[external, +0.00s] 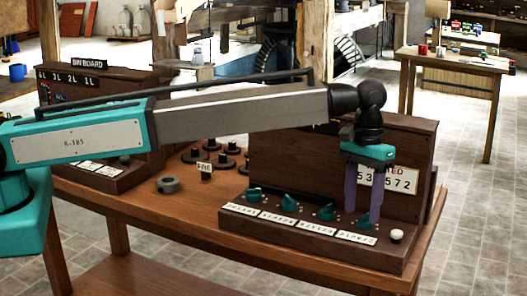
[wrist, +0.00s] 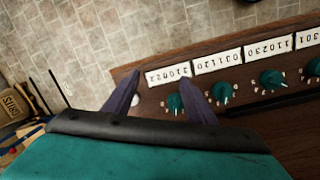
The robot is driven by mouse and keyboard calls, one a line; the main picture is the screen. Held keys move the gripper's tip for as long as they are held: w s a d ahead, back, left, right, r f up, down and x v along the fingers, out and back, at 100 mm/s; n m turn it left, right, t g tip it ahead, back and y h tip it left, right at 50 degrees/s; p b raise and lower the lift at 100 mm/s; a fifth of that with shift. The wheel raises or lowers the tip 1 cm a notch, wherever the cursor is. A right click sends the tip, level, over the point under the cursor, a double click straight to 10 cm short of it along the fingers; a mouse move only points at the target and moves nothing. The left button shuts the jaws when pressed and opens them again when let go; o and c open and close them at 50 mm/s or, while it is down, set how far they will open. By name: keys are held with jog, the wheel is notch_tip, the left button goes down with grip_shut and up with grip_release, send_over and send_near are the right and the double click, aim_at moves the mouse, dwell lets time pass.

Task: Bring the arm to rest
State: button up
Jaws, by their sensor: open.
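My gripper (external: 362,192) is open and empty, pointing down at the right end of the dark wooden knob panel (external: 300,238) in the external view. Its two purple fingers also show in the wrist view (wrist: 160,92), spread apart over the panel's end. The rightmost teal knob (external: 364,222) is close to the fingertips, and in the wrist view this knob (wrist: 174,104) lies between or just beyond them. I cannot tell whether a finger touches it. My arm stretches from the left across the table.
A white round button (external: 397,235) sits on the panel's right end. Behind stands a wooden board with a number sign (external: 387,180). Several dark pegs, a grey ring (external: 168,185) and a bin board (external: 90,82) share the wooden table (external: 150,215).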

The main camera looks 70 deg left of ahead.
jog(key=s+d+f+m+g+h+p, duration=0.1)
jog(key=s+d+f, duration=0.1)
jog(key=s+f, duration=0.65)
jog(key=s+d+f+m+g+h, duration=0.1)
jog(key=s+d+f, duration=0.2)
jog(key=s+f, duration=0.55)
jog(key=s+a+f+g+y+b, duration=0.1)
jog(key=s+a+f+b, duration=0.1)
jog(key=s+a+f, duration=0.75)
jog(key=s+a+f+y+b, duration=0.15)
jog(key=s+a+f, duration=0.25)
jog(key=s+f, duration=0.55)
jog(key=s+a+f+b, duration=0.1)
jog(key=s+a+f, duration=0.2)
jog(key=s, duration=0.4)
jog(key=s+a+f+m+g+b, duration=0.1)
jog(key=s+a+f+b, duration=0.1)
jog(key=s+f, duration=0.4)
jog(key=s+a+f+m+g+b, duration=0.1)
jog(key=s+a+f, duration=0.4)
jog(key=s, duration=0.3)
jog(key=shift+s+y+b, duration=0.25)
jog(key=shift+y+b, duration=0.15)
jog(key=shift+y, duration=0.05)
